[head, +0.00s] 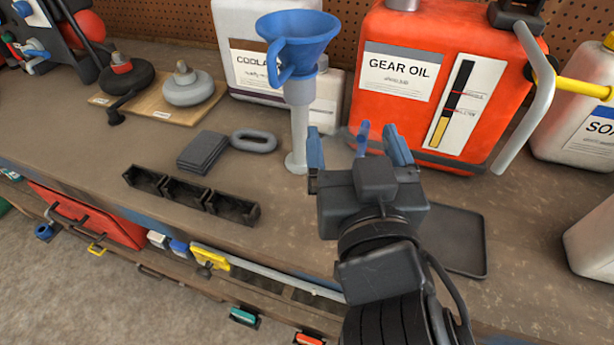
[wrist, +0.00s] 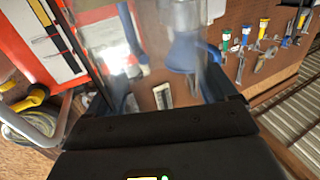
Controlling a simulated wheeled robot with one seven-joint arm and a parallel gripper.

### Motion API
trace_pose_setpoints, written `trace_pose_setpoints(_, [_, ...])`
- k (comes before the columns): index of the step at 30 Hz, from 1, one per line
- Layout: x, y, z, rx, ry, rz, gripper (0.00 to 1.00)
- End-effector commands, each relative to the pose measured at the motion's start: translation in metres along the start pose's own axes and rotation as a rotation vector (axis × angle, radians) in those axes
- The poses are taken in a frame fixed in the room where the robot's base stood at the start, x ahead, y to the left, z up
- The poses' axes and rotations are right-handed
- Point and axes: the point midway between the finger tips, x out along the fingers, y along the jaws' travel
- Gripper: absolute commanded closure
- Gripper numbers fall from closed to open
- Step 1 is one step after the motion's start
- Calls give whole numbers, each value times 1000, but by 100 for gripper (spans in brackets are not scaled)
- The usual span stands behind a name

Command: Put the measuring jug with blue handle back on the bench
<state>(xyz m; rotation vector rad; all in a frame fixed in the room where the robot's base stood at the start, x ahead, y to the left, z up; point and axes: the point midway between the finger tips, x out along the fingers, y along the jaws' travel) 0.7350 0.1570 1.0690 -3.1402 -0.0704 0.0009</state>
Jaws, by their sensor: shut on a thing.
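The measuring jug (head: 363,137) shows in the head view as a blue handle and faint clear plastic between my fingers. In the wrist view the clear jug body (wrist: 150,62) fills the space between the fingers. My gripper (head: 356,142) is shut on the jug, with one blue finger on each side. The bench (head: 285,205) lies beneath, with the jug in front of the red gear oil can (head: 395,115). The jug's base is hidden, so I cannot tell whether it touches the bench.
A blue funnel (head: 297,35) on a grey stand is just left of my gripper. A dark tray (head: 458,240) lies to the right. Black bins (head: 185,191), a folded cloth (head: 203,152) and a grey ring (head: 254,140) are left. Bare bench shows between the bins and my gripper.

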Motion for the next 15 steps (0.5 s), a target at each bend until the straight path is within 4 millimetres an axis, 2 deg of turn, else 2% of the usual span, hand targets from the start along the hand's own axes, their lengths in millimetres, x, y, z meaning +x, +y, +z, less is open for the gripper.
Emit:
trace_pose_setpoints(9, [48, -48, 39, -2, 2, -1, 75])
trace_pose_setpoints(15, [65, -65, 54, 0, 1, -1, 75])
